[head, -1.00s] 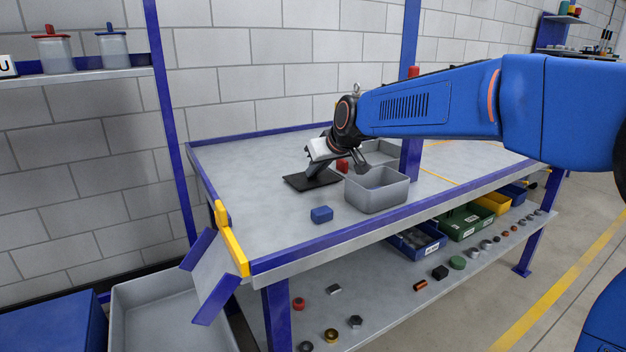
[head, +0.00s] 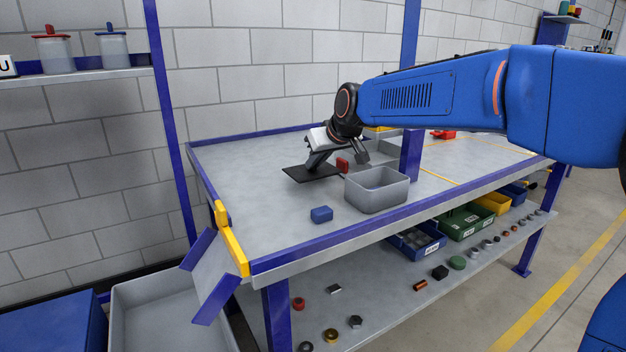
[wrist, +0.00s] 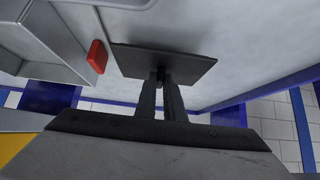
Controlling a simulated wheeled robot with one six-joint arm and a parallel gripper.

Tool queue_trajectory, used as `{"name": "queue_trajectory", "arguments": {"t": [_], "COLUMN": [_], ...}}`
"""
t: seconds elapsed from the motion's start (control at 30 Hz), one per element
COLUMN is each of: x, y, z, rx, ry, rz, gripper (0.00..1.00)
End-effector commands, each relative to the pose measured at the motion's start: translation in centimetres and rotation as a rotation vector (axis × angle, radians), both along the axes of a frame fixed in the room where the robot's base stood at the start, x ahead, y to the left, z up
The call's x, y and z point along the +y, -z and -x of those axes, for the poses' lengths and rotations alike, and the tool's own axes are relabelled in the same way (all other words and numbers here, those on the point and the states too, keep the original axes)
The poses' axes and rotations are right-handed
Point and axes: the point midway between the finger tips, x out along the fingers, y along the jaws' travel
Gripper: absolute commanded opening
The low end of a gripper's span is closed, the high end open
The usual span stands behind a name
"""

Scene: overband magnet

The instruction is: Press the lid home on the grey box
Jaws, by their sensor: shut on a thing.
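The grey box (head: 377,191) stands open on the bench near its front edge in the head view. My gripper (wrist: 163,80) is shut on a small grip at the middle of a flat dark plate, the lid (wrist: 195,66). In the head view the lid (head: 312,174) is left of and behind the box, apart from it. It looks slightly above the bench top, though the gap is hard to judge. My gripper (head: 313,165) reaches down to it at a slant.
A red block (head: 342,164) lies between lid and box; a blue block (head: 321,214) lies in front. The red block (wrist: 97,56) sits beside a grey container (wrist: 40,45) in the wrist view. A blue post (head: 411,160) stands right of the box. The bench's left part is clear.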

Motion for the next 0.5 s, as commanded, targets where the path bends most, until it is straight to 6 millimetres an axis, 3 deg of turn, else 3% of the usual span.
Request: {"name": "queue_trajectory", "arguments": {"t": [0.5], "x": [0.0], "y": [-1.7], "z": [0.0], "rx": [-0.001], "ry": [0.000], "rz": [-0.001], "gripper": [0.00]}}
